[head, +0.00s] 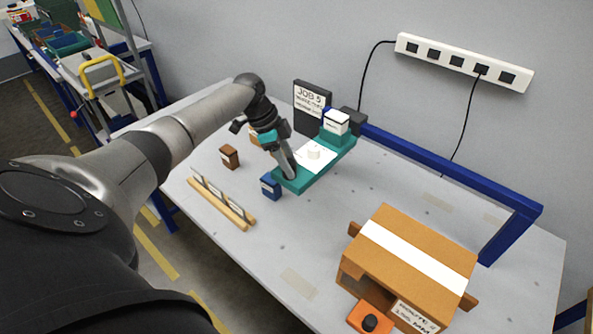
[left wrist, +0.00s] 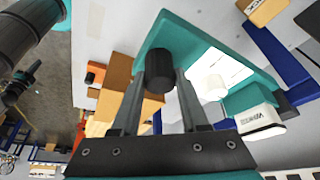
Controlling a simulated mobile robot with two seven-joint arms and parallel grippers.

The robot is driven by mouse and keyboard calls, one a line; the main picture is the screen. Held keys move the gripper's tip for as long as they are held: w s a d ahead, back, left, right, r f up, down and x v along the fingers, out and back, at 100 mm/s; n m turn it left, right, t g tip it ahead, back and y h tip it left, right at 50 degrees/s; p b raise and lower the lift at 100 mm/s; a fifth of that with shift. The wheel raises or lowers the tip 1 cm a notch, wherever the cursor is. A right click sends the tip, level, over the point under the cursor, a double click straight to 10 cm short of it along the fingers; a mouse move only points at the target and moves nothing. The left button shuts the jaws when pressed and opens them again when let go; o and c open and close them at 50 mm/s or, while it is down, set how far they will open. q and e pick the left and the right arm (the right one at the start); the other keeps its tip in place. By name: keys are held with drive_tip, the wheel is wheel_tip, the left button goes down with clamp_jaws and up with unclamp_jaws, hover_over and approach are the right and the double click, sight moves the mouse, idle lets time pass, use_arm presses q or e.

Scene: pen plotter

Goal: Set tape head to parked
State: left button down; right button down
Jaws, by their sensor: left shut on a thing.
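The teal plotter base (head: 322,168) stands on the table with a white sheet (head: 323,154) and a white round piece (head: 314,152) on it. At its far end is a white-topped block (head: 336,122). My left gripper (head: 291,174) reaches down to the near end of the base. In the left wrist view its fingers (left wrist: 160,82) are shut on a dark round knob (left wrist: 160,62) on the teal plate. The arm hides this knob in the head view. No part is readably marked as tape head. What seems to be my right gripper (left wrist: 20,85) shows small at the left wrist view's left edge.
A brown box with a white strip (head: 418,256) stands at the front right, with an orange block with a black knob (head: 370,318) before it. A blue block (head: 270,187), a brown block (head: 229,156) and a wooden rack (head: 222,203) lie nearby. A dark JOB 5 sign (head: 309,108) stands behind.

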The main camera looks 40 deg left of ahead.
use_arm(q)
drive_tip(key=shift+a+r, duration=0.1)
drive_tip(key=shift+a, duration=0.5)
drive_tip(key=shift+c, duration=2.1)
unclamp_jaws()
drive_tip(key=shift+a, duration=0.1)
drive_tip(key=v, duration=1.5)
drive_tip(key=shift+b, duration=0.4)
